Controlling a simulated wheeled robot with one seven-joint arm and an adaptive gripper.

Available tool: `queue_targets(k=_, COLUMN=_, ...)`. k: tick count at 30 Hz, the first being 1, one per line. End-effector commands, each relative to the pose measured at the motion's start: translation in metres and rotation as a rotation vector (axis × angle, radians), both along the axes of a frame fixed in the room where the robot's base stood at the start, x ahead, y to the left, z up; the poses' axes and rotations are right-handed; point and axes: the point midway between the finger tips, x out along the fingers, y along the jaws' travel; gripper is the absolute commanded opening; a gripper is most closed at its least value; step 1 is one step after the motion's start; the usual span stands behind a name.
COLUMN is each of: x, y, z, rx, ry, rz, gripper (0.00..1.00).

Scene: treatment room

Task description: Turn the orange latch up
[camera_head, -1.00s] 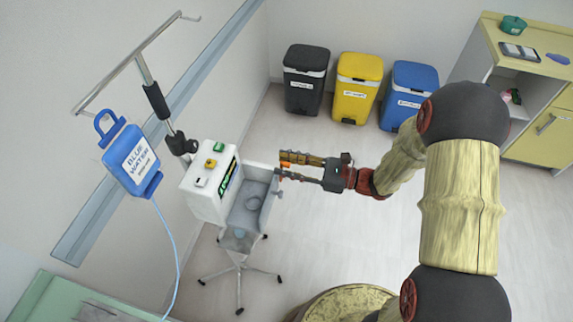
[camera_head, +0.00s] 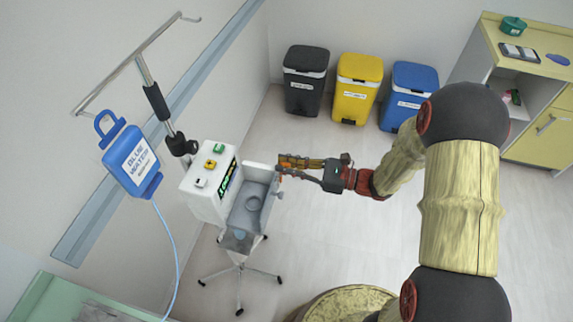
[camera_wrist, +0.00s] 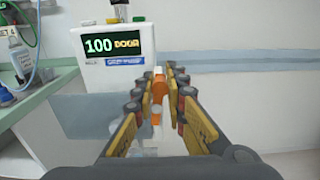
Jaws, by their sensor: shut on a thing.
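The orange latch (camera_wrist: 159,84) shows in the wrist view between my fingertips, just below the right side of the pump's display. My gripper (camera_wrist: 160,88) is shut on it, with a yellow-and-black finger on either side. In the head view my gripper (camera_head: 281,167) reaches in from the right to the edge of the pump's open grey door (camera_head: 258,172). There my fingers mostly hide the latch, so its exact angle cannot be told. A smaller orange piece (camera_wrist: 156,118) shows nearer the wrist camera.
The white pump (camera_head: 205,200) stands on a wheeled pole, its display lit. Black, yellow and blue bins (camera_head: 358,85) stand at the back wall.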

Motion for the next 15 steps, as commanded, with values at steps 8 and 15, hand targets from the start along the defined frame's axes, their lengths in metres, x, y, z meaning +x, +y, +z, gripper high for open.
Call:
queue_targets(k=8, x=-0.0036, y=0.0013, z=0.0005, rx=-0.029, ry=-0.080, rz=0.000, gripper=0.00)
queue_targets(k=15, x=-0.0061, y=0.0022, z=0.0005, rx=-0.055, ry=-0.150, rz=0.000, gripper=0.00)
